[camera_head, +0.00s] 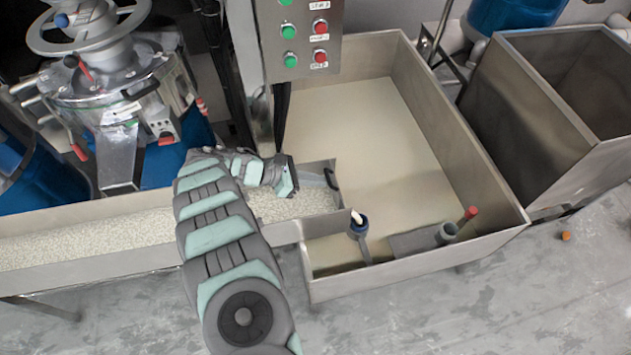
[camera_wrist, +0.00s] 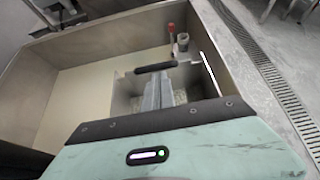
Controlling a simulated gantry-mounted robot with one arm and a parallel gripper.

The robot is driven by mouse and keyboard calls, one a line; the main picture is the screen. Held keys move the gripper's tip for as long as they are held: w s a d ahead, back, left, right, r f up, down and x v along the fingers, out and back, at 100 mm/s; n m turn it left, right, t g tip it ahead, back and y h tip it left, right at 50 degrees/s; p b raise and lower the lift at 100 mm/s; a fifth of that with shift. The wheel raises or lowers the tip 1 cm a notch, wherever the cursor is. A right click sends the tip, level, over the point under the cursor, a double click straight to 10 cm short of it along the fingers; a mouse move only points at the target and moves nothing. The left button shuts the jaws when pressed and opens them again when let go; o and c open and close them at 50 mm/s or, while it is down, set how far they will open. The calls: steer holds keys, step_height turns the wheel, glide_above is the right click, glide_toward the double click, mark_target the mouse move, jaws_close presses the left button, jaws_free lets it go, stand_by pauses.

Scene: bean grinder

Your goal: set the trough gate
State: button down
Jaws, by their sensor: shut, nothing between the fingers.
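The long metal trough (camera_head: 130,272) holds pale beans and runs from the left to the large metal tank. At its right end is the gate's dark handle (camera_head: 331,179), which also shows as a black horizontal bar in the wrist view (camera_wrist: 155,67). The gate plate below the handle is mostly hidden or too small to judge. My gripper (camera_head: 321,181) is at the trough's end, just left of the handle. In the wrist view its fingers (camera_wrist: 159,80) are together, pointing at the handle's middle. Whether they touch it I cannot tell.
The metal tank (camera_head: 513,216) with a pale floor lies beyond the trough's end. A blue-collared tool (camera_head: 357,224) and a red-handled tool (camera_head: 468,214) stand at its near side. A button panel (camera_head: 303,40) hangs above; a grinder (camera_head: 118,95) stands left.

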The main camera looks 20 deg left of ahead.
steer(key=s+a+r+b, duration=0.1)
steer(key=s+a+b, duration=0.1)
steer(key=s+a, duration=0.3)
steer(key=shift+s+a+r, duration=0.2)
steer(key=shift+s+a, duration=0.05)
steer(key=shift+a, duration=1)
